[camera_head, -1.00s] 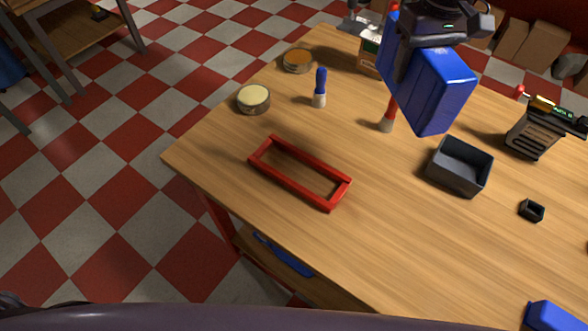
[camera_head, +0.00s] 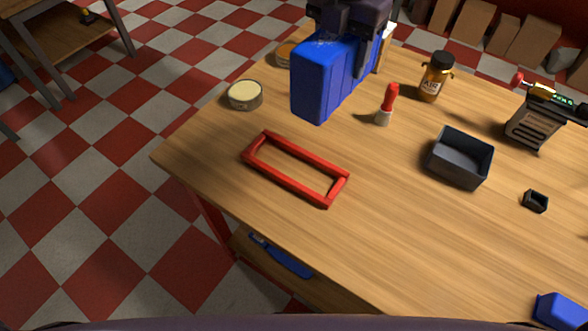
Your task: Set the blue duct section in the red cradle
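The blue duct section (camera_head: 325,78) is a tall blue block held in the air above the back left of the table. My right gripper (camera_head: 345,22), a dark gripper entering from the top edge, is shut on its upper end. Which arm it belongs to is hard to see, as the arm leaves the picture. The red cradle (camera_head: 290,186) is an open rectangular frame lying empty on the table at the front left. The duct section is apart from it, behind and above it. My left gripper is not in view.
A cream-topped round tin (camera_head: 245,95), a red-handled brush (camera_head: 387,105), an amber bottle (camera_head: 435,76) and a dark open box (camera_head: 460,158) stand on the table (camera_head: 400,240). A blue object (camera_head: 560,310) lies at the front right. Wood around the cradle is clear.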

